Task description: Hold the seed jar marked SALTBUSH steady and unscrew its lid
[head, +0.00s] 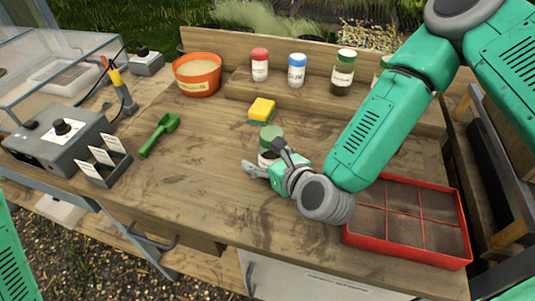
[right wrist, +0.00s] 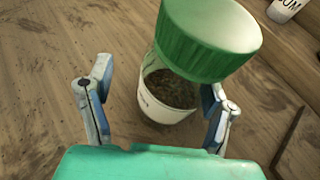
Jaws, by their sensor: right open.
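A jar with a green lid (head: 270,133) stands on the bench in the head view, its lower part partly hidden by my right gripper (head: 264,158). In the right wrist view its ribbed green lid (right wrist: 208,42) is large and near. Below it show dark contents and a white label (right wrist: 165,110), whose lettering I cannot read. I cannot tell how tightly the lid sits. My right gripper (right wrist: 156,82) is open, with one finger on each side of the jar's body; contact is unclear. My left gripper is not in view.
Jars with red (head: 260,65), blue (head: 297,70) and green (head: 343,72) lids stand on the raised shelf. A yellow sponge (head: 262,109) lies just behind the jar. A red divided tray (head: 405,251) is at the right. An orange pot (head: 197,76) and green scoop (head: 160,133) are left.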

